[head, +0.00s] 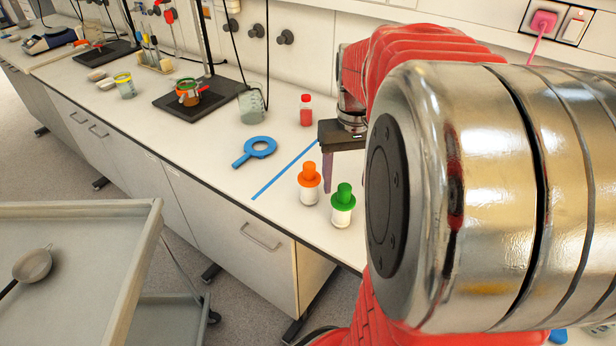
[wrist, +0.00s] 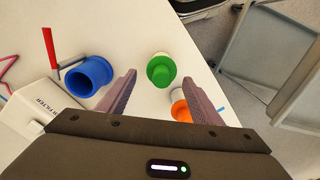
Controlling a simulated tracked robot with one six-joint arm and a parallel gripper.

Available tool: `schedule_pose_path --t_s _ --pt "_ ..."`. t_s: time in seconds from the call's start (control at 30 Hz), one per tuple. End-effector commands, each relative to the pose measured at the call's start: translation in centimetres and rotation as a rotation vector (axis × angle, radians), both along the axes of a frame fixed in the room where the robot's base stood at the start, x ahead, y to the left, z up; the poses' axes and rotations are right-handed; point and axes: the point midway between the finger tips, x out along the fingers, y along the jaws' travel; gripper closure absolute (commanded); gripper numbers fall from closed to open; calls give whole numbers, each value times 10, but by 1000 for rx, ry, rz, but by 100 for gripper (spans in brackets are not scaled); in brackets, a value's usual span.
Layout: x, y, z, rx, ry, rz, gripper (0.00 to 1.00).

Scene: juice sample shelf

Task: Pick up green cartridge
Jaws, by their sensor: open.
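The green cartridge (head: 342,205), a white body with a green top, stands upright near the bench's front edge in the head view. In the wrist view, the green cartridge (wrist: 161,70) appears between and beyond my two fingertips. My gripper (wrist: 159,77) is open and nothing is held between its fingers. In the head view, my gripper (head: 328,186) hangs above the bench, behind the green cartridge and partly covered by my arm. The exact gap to the cartridge is hard to tell.
An orange-topped cartridge (head: 309,185) stands close left of the green one; it also shows near the right finger (wrist: 180,108). A blue cup (wrist: 88,76) and white box (wrist: 28,115) are left.

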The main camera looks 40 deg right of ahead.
Motion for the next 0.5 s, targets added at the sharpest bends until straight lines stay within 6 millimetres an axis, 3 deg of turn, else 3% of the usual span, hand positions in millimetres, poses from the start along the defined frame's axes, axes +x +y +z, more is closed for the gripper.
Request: schedule_pose_path --t_s 0.2,0.5 --pt "0 0 -26 0 1 0 41" --pt "0 0 -29 0 0 0 41"
